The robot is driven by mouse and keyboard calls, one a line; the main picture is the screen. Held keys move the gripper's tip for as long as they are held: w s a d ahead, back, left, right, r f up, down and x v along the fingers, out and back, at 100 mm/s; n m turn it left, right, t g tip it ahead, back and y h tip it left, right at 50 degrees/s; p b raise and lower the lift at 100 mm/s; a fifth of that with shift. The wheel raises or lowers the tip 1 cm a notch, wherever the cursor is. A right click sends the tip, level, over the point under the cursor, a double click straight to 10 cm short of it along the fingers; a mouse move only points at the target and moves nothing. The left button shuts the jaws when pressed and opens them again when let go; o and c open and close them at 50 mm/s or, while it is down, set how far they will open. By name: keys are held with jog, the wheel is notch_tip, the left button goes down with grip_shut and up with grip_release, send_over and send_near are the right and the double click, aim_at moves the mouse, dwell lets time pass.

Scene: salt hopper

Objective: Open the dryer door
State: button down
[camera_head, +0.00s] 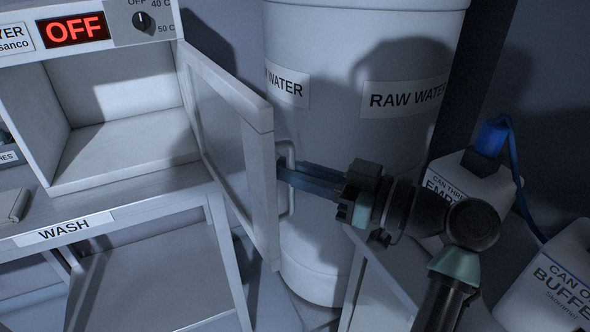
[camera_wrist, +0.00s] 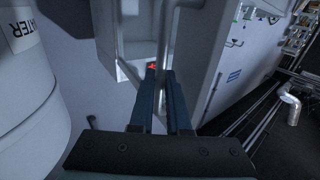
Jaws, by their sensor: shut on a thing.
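The dryer (camera_head: 100,90) is a white box at the left of the head view, with a red OFF display and a knob on its top panel. Its door (camera_head: 228,140) stands wide open, hinged on the right side of the box, and the empty-looking inside shows. The door's bar handle (camera_head: 290,185) is on its right face. My gripper (camera_head: 284,172) is at this handle, its blue fingers shut on it. In the wrist view my gripper (camera_wrist: 165,80) reaches the handle (camera_wrist: 168,40); the exact contact is partly hidden by the fingers.
A large RAW WATER barrel (camera_head: 360,90) stands close behind the door and gripper. The dryer rests on a WASH-labelled bench (camera_head: 130,215). Labelled cans, one marked BUFFE (camera_head: 555,285) and one marked EMPT (camera_head: 465,185), stand at the right with a blue hose.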

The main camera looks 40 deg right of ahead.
jog(key=shift+w+a+r, duration=0.15)
jog(key=shift+a+r, duration=0.05)
jog(key=c, duration=1.3)
grip_release()
jog(key=shift+o, duration=0.7)
jog(key=shift+w+f, duration=0.15)
jog(key=shift+f, duration=0.05)
jog(key=v, duration=0.7)
jog(key=shift+s, duration=0.25)
jog(key=shift+d, duration=0.1)
